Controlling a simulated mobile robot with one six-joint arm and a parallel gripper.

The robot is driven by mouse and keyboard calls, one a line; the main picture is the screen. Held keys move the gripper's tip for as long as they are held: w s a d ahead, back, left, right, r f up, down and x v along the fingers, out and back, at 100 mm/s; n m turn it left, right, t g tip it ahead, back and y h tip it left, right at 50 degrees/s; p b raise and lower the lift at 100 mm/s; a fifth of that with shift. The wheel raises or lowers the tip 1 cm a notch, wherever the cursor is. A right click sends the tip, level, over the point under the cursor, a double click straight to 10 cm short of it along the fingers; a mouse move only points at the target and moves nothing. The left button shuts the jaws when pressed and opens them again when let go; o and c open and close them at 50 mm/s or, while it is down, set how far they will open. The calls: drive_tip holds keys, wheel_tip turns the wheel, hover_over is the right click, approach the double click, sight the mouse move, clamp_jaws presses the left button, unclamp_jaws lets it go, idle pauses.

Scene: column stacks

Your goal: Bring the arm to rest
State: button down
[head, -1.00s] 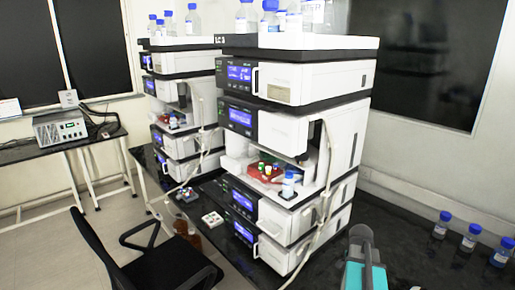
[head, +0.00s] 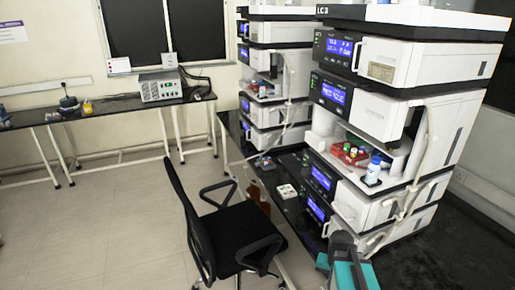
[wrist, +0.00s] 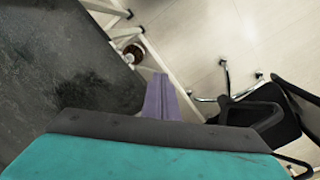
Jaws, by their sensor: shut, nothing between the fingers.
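My gripper (wrist: 160,88) shows in the wrist view as a narrow grey-purple pair of fingers closed together. Nothing is between them. It points out past the edge of the dark bench (wrist: 60,60), with pale floor beyond. In the head view, the grey and teal part of my arm shows at the bottom, right of the middle, in front of the near column stack (head: 385,110). The fingertips cannot be made out there.
A black office chair (head: 240,237) stands left of my arm; its armrest shows at the right in the wrist view. A second stack (head: 275,85) stands behind. A side table (head: 110,105) carries a grey instrument (head: 160,88). Open floor (head: 120,220) lies at left.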

drive_tip(key=a+f+n, duration=0.2)
drive_tip(key=a+n, duration=0.3)
drive_tip(key=a, duration=0.5)
drive_tip(key=s+f+g+b, duration=0.5)
drive_tip(key=s+f+b, duration=0.7)
drive_tip(key=s+f, duration=1.4)
drive_tip(key=shift+s+a+f+g, duration=0.2)
drive_tip(key=shift+s+f+g, duration=0.15)
drive_tip(key=shift+f, duration=1.9)
